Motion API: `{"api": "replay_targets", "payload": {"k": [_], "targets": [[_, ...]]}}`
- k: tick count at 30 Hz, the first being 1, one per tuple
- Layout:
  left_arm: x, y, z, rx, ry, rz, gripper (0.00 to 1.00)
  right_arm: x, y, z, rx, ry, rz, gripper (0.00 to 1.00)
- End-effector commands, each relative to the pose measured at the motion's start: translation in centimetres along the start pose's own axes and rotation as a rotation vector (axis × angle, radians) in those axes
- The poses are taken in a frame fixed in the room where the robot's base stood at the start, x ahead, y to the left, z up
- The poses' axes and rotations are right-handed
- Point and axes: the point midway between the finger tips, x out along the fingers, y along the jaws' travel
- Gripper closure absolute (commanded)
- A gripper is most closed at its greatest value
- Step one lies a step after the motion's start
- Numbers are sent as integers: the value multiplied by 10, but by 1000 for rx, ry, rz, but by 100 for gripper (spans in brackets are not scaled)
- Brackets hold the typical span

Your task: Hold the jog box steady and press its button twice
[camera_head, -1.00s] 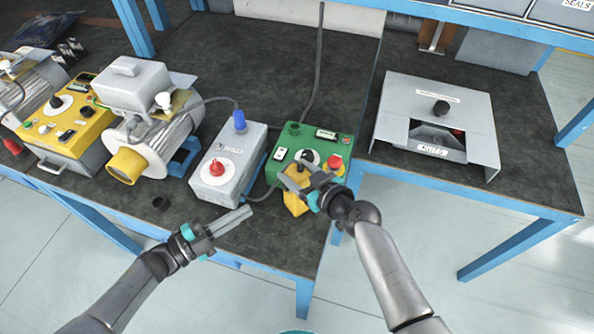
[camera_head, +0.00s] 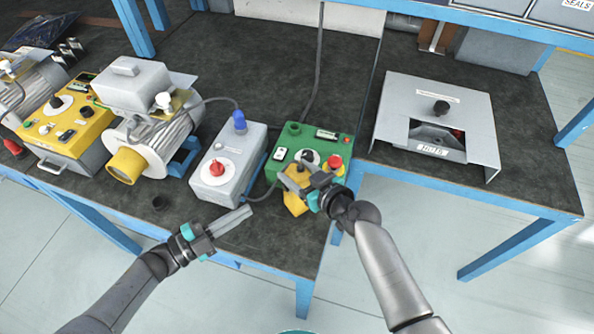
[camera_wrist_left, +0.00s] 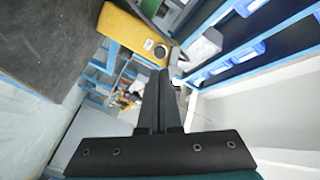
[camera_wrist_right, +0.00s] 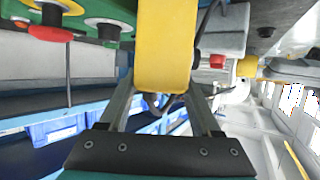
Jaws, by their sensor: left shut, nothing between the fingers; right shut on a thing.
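The yellow jog box (camera_head: 294,204) is at the bench's front edge, before the green control box. My right gripper (camera_head: 304,182) is shut on the jog box and partly covers it. In the right wrist view the yellow body (camera_wrist_right: 165,45) sits between the two fingers. My left gripper (camera_head: 250,211) is shut and empty, left of the jog box and apart from it.
The green control box (camera_head: 328,168) with a red knob stands behind the jog box. A grey box with a red knob (camera_head: 222,178) is to its left, with a cable between. A grey sheet-metal fixture (camera_head: 440,100) stands on the right.

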Motion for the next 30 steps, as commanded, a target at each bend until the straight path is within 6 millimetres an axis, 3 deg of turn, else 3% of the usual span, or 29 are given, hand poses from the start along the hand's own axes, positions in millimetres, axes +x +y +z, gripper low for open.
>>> {"api": "replay_targets", "payload": {"k": [17,30], "targets": [[2,-1,1,-4,-13,-11,100,0,0,1,-1,-2,0,100],[15,-32,18,-194,-343,-237,100,0,0,1,0,-2,0,100]]}}
